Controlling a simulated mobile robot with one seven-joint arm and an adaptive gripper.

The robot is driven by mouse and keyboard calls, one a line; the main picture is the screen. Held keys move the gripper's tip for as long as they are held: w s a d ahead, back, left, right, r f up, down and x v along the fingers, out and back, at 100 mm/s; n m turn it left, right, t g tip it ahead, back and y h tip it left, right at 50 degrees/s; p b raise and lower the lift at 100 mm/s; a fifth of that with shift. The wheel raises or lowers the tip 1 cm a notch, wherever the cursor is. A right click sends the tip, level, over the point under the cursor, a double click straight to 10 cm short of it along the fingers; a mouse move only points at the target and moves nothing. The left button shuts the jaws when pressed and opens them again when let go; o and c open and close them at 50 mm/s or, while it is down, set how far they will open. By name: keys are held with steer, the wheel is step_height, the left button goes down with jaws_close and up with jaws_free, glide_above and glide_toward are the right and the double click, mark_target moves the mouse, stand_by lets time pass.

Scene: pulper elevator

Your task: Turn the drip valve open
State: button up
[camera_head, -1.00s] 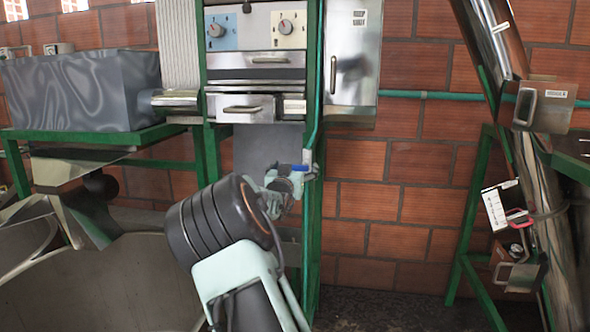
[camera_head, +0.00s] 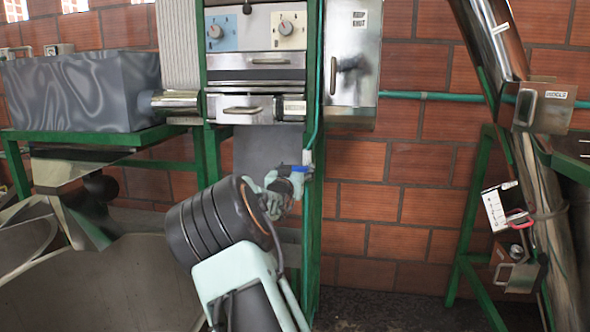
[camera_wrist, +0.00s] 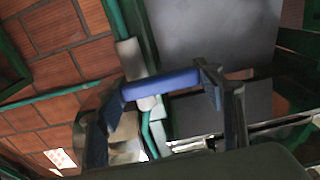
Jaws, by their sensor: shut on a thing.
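The drip valve's blue handle (camera_head: 301,168) sits low on the green pipe, beside the right green post of the machine. My gripper (camera_head: 289,178) is at the handle, coming from the lower left. In the wrist view the blue handle (camera_wrist: 160,85) spans between the two dark fingers of my gripper (camera_wrist: 163,90), which are shut on it. The pale valve body (camera_wrist: 130,58) shows behind the handle, next to the green pipe. My gripper hides part of the handle in the head view, and how far it is turned is hard to tell.
The green post (camera_head: 313,240) stands close to the right of my gripper. A metal drawer (camera_head: 245,108) and a control panel with two dials (camera_head: 255,31) are above. A metal cabinet (camera_head: 352,60) is at the upper right. The brick wall (camera_head: 400,200) lies behind.

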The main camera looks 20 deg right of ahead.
steer(key=shift+n, duration=0.3)
steer(key=shift+f+n+p, duration=0.25)
steer(key=shift+n+p, duration=0.5)
steer(key=shift+n, duration=0.15)
steer(key=shift+s+d+f+n+p, duration=0.1)
steer(key=shift+f+n+p, duration=0.15)
steer(key=shift+n, duration=0.6)
steer(key=shift+f+n+p, duration=0.25)
steer(key=shift+n, duration=0.6)
steer(key=o, duration=1.7)
steer(key=v, duration=1.2)
